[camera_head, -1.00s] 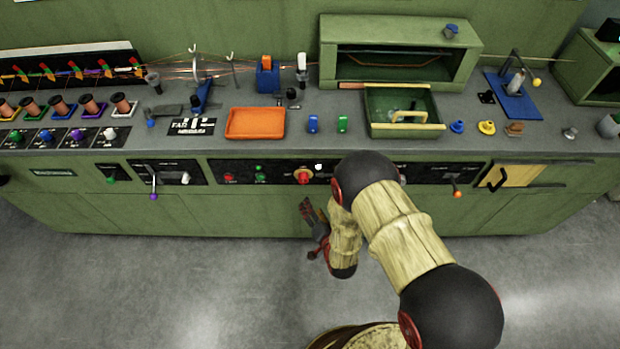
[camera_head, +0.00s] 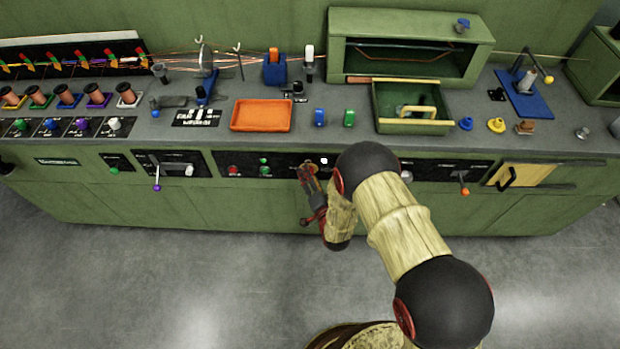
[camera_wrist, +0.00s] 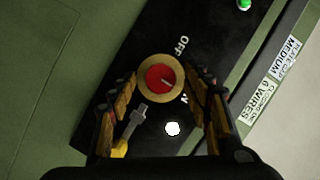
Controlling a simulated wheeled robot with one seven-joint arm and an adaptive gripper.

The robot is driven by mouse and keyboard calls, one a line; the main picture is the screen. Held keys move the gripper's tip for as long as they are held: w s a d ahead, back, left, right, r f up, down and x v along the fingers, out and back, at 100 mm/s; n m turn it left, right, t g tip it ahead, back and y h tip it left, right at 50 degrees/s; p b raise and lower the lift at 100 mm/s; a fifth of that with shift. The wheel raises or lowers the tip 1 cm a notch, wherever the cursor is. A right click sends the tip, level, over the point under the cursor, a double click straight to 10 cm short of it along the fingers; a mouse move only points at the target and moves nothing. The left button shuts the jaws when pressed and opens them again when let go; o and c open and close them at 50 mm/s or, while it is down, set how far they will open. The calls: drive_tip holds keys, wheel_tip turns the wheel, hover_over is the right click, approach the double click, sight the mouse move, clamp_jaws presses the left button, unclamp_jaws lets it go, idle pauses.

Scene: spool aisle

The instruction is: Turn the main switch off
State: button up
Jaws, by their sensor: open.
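The main switch is a red round knob (camera_wrist: 160,78) with a pale pointer line on a tan ring, mounted on a black panel (camera_wrist: 108,70) in the wrist view. The label OFF shows beside it; a second label is partly hidden by my right finger. My gripper (camera_wrist: 162,100) is open, with one finger on each side of the knob; contact cannot be told. In the head view my gripper (camera_head: 308,172) is in front of the panel and hides most of the knob.
A grey and yellow key-like piece (camera_wrist: 131,130) and a white round light (camera_wrist: 172,128) sit near the knob. Red (camera_head: 233,170) and green (camera_head: 264,165) buttons are to the left. The counter with an orange tray (camera_head: 261,115) is above. The floor in front is clear.

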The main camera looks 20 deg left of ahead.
drive_tip(key=shift+c, duration=1.4)
drive_tip(key=c, duration=0.8)
drive_tip(key=shift+c, duration=0.3)
